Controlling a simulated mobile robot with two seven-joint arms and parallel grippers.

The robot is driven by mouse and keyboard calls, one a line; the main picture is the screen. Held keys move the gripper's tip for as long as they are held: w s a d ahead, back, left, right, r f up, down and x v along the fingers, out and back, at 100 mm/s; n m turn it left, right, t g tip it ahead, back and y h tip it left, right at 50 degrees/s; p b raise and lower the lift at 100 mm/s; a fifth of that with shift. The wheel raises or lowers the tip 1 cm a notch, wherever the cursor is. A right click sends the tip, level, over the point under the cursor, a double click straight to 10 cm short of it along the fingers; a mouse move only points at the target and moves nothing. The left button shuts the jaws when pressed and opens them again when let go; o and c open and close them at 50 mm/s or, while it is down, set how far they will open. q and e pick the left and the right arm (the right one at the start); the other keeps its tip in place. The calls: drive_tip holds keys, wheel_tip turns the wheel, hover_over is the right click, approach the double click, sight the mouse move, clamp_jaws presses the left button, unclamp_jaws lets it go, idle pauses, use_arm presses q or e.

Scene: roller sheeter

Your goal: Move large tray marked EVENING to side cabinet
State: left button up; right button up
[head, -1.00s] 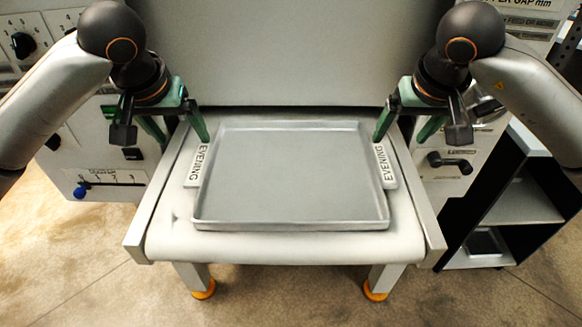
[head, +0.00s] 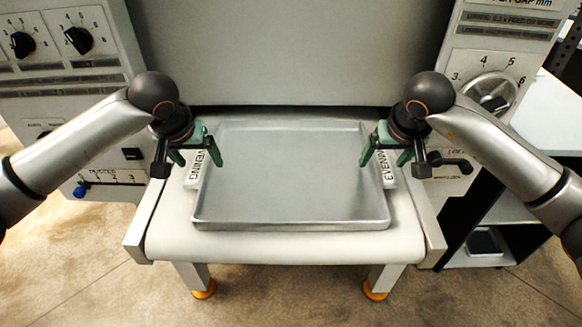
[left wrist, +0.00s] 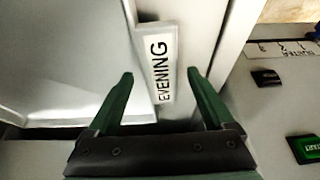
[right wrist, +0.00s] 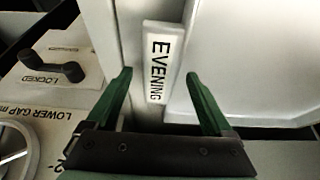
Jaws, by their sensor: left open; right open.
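The large grey tray (head: 290,180) lies flat on the white feed table of the sheeter. White EVENING labels sit at its left and right ends, and each also shows in a wrist view, left (left wrist: 158,65) and right (right wrist: 160,60). My left gripper (head: 202,162) is open above the left label, with its green fingers on either side of it in the left wrist view. My right gripper (head: 382,162) is open above the right label, with its fingers likewise either side in the right wrist view. Neither gripper holds the tray.
The white feed table (head: 285,246) has raised side rails. The machine's tall panel stands behind the tray, with control panels left and right. A black-sided cabinet (head: 520,205) with a white top (head: 556,120) and lower shelves stands at the right.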

use_arm(q)
drive_tip(key=shift+c, duration=0.3)
use_arm(e)
drive_tip(key=shift+c, duration=0.3)
use_arm(q)
clamp_jaws()
use_arm(e)
clamp_jaws()
use_arm(q)
drive_tip(key=shift+r, duration=0.1)
use_arm(e)
drive_tip(key=shift+r, duration=0.1)
